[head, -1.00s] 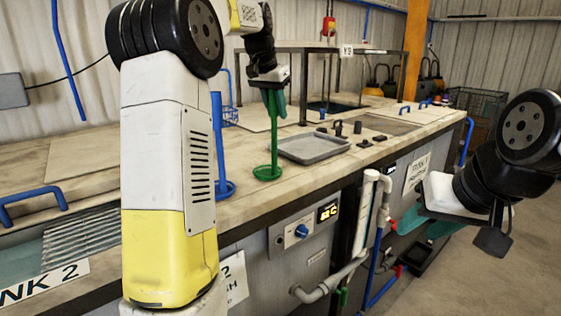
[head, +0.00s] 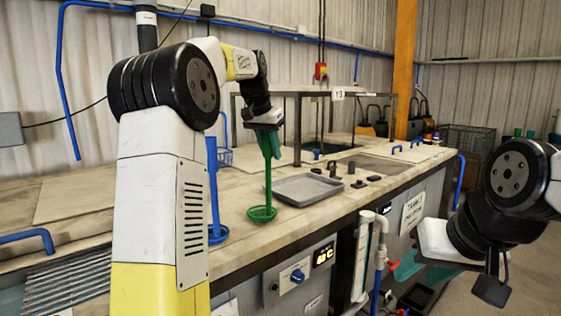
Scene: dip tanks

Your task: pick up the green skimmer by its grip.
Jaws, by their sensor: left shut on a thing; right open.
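The green skimmer (head: 268,190) stands upright above the bench, its round head (head: 262,213) at the bottom and its shaft rising into my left gripper. My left gripper (head: 268,145), with green fingers, is shut on the upper end of the skimmer; the fingers hide the grip. I cannot tell whether the head touches the bench top. My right gripper (head: 435,272) is at the lower right, in front of the bench, open and away from the skimmer; its fingers are partly dark and hard to make out.
A grey tray (head: 303,190) lies just right of the skimmer. A blue skimmer (head: 213,190) stands to its left, partly behind my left arm. Small dark parts (head: 357,183) lie right of the tray. A metal frame (head: 297,130) stands behind. Pipes (head: 362,255) run down the bench front.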

